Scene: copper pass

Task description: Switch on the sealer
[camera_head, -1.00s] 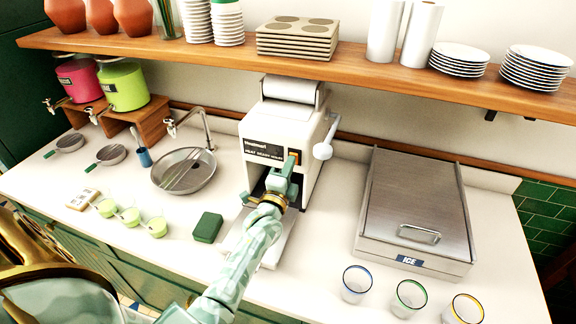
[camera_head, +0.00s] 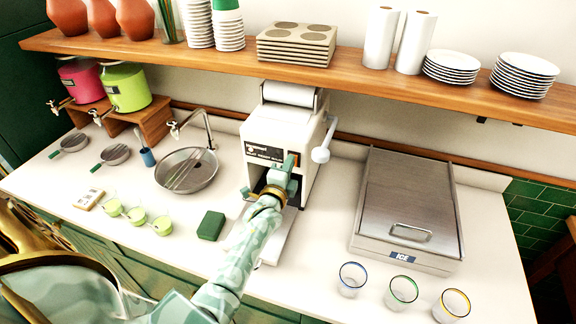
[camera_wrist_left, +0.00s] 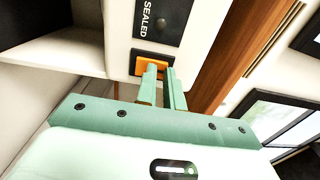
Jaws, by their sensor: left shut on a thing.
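The sealer (camera_head: 308,130) is a white machine with a lever on its right side and a dark label panel on its front. Its orange switch (camera_wrist_left: 154,61) sits below the panel's SEALED label in the left wrist view, and the lamp by that label looks dark. In the head view the switch (camera_head: 296,160) shows just above my gripper. My left gripper (camera_wrist_left: 162,75) is at the switch, its two green fingers close together and shut on it. The fingertips partly cover the switch, so its position is hard to read. My right gripper is not in view.
A steel ice bin (camera_head: 408,205) stands to the right, with several glasses in front of it. A sink (camera_head: 187,170), green cups and a dark green block (camera_head: 211,225) lie to the left. A wooden shelf (camera_head: 350,82) with plates and rolls runs above the sealer.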

